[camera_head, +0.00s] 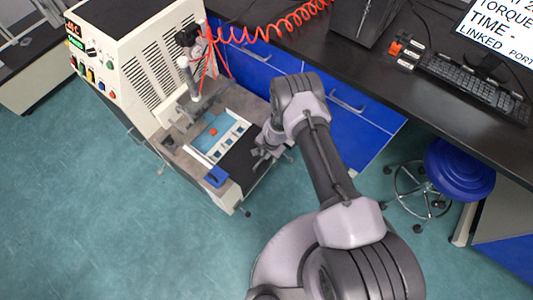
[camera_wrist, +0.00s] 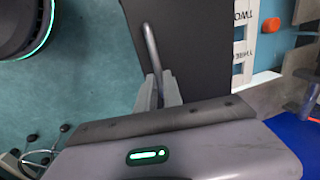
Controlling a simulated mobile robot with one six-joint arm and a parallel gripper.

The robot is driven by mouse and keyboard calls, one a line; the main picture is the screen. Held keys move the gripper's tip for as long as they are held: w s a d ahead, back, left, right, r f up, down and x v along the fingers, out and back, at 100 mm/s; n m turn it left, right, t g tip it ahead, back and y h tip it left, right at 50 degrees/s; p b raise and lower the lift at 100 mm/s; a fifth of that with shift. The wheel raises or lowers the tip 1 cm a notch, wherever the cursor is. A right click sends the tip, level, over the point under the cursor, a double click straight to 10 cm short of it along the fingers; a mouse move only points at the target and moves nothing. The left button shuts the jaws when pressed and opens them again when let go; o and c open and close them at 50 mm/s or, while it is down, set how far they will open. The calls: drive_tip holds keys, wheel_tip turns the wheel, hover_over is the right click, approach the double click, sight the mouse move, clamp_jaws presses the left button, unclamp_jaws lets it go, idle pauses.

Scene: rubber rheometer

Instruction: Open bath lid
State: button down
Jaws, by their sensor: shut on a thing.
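The bath lid is a flat black panel (camera_head: 240,160) on the front right of the machine's deck; it also shows in the wrist view (camera_wrist: 198,45). A thin grey bar handle (camera_wrist: 150,45) runs along the lid's left edge in the wrist view. My gripper (camera_wrist: 158,88) is shut on this handle, with its fingertips around the bar's lower end. In the head view my gripper (camera_head: 266,152) is at the right edge of the lid. The fingers partly hide the handle there.
Left of the lid is a light-blue area (camera_head: 207,138) with an orange piece (camera_head: 212,131) and white labelled strips. A blue block (camera_head: 216,177) sits at the deck's front corner. The white machine cabinet (camera_head: 125,55) stands behind. Blue drawers (camera_head: 345,145) and a stool (camera_head: 458,170) are to the right.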

drive_tip(key=shift+a, duration=0.15)
drive_tip(key=c, duration=1.5)
unclamp_jaws()
drive_tip(key=shift+w, duration=0.1)
wheel_tip(320, 180, up, 17)
drive_tip(key=s+d+p, duration=0.2)
drive_tip(key=p, duration=0.4)
drive_tip(key=shift+d, duration=0.35)
drive_tip(key=shift+r, duration=0.1)
